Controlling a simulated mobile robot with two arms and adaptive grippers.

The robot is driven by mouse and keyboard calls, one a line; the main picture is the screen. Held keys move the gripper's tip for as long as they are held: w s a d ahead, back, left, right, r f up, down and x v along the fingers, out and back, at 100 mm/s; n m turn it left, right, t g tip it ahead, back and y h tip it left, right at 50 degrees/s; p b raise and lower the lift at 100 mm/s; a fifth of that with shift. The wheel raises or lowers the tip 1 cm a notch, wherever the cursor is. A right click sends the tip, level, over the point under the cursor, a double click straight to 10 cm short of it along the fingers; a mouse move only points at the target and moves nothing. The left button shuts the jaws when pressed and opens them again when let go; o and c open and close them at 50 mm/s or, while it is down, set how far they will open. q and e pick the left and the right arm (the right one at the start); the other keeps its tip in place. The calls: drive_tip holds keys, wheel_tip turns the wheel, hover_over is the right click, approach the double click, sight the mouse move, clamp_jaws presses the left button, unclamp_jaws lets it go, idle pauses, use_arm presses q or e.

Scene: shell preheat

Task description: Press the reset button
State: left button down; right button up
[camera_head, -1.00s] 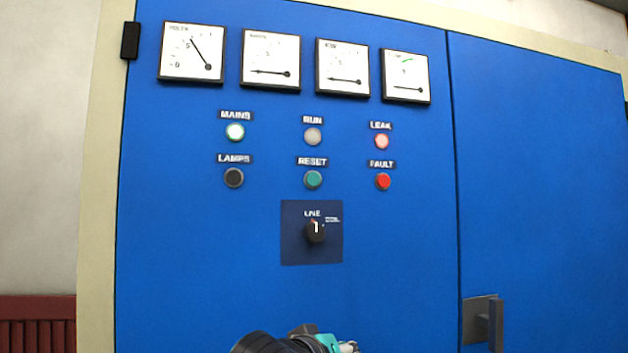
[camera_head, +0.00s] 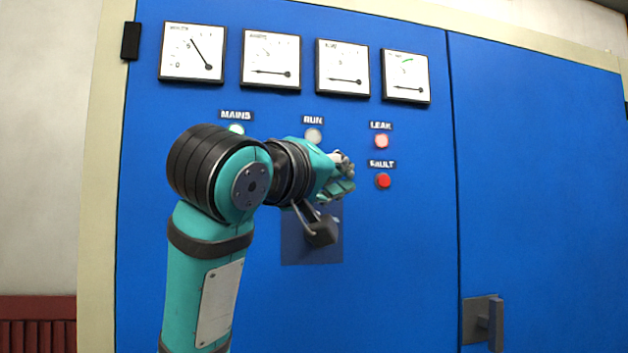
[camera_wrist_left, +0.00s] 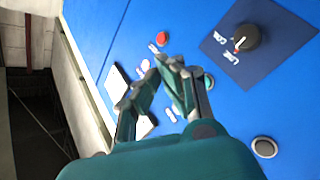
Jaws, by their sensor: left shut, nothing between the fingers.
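The green reset button (camera_wrist_left: 209,82) shows in the left wrist view, partly behind a finger of my left gripper. In the head view the button and its label are hidden behind my left arm. My left gripper (camera_head: 346,170) is in front of the blue panel, over the button area, shut and empty. Its fingertips (camera_wrist_left: 172,64) show together in the left wrist view, beside the button. I cannot tell whether they touch the panel. My right gripper is in neither view.
Meters (camera_head: 342,68) line the top. A door handle (camera_head: 482,322) is at lower right.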

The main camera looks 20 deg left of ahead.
use_arm(q)
drive_tip(key=w+a+p, duration=0.2)
drive_tip(key=w+a, duration=0.3)
drive_tip(key=w, duration=0.2)
drive_tip(key=shift+w+p, duration=0.15)
drive_tip(key=shift+p, duration=0.25)
drive_tip(key=shift+w, duration=0.15)
idle(1.3)
drive_tip(key=shift+w+a, duration=0.2)
